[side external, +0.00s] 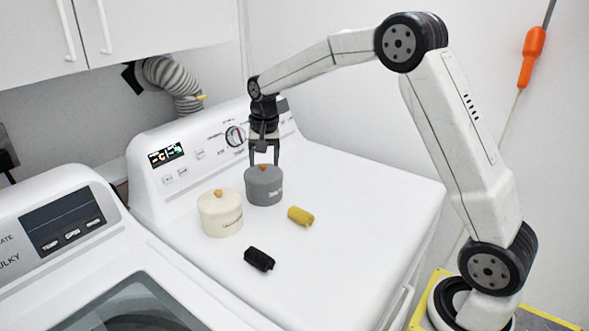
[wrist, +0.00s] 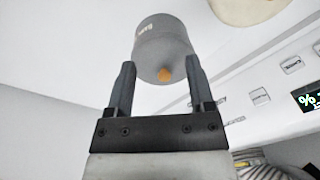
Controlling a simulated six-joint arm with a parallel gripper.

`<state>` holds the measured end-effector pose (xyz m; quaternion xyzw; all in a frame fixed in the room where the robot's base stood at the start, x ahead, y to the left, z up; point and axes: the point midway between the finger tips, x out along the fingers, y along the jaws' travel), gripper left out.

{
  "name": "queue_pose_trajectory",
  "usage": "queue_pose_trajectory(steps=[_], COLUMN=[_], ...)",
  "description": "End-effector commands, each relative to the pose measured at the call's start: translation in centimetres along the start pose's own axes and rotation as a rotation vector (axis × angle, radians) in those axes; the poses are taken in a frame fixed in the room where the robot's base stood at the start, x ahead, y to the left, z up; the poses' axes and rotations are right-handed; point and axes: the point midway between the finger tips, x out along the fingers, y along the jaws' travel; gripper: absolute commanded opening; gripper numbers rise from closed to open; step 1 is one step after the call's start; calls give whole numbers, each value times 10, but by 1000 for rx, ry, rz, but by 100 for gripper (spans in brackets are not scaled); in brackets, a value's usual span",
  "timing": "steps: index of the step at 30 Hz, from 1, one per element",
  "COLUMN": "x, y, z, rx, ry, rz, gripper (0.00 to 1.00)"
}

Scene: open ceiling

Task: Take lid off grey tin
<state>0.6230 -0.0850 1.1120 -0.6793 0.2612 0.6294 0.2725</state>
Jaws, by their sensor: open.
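The grey tin (side external: 264,190) stands upright on top of the white machine, with its grey lid (side external: 262,174) on. The lid has a small orange-brown knob (side external: 263,167). My gripper (side external: 264,162) points down just above the lid, with its fingers spread apart. In the wrist view my gripper (wrist: 162,72) is open and empty between its fingers. There the knob (wrist: 165,75) shows between the fingertips, and the tin (wrist: 160,40) lies beyond it. I cannot tell whether a fingertip touches the lid.
A cream tin (side external: 220,214) with a similar knob stands close on the left of the grey tin. A yellow object (side external: 300,215) lies to the right, and a black object (side external: 259,258) lies in front. The control panel (side external: 205,145) rises behind. The machine top's right side is clear.

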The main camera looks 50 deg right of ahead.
Motion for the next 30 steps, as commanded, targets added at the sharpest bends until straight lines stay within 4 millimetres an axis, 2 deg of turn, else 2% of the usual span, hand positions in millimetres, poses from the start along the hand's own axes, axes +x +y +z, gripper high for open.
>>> queue_pose_trajectory(steps=[6, 13, 18, 24, 30], x=[-8, -17, -20, -21, -12], y=[-4, -3, -2, -2, -1], z=[-39, -68, -78, -80, -79], rx=[152, 291, 345, 359, 358], ry=[-22, -42, -51, -52, -53], rz=[20, 40, 50, 52, 53], gripper=[69, 69, 69, 69, 69])
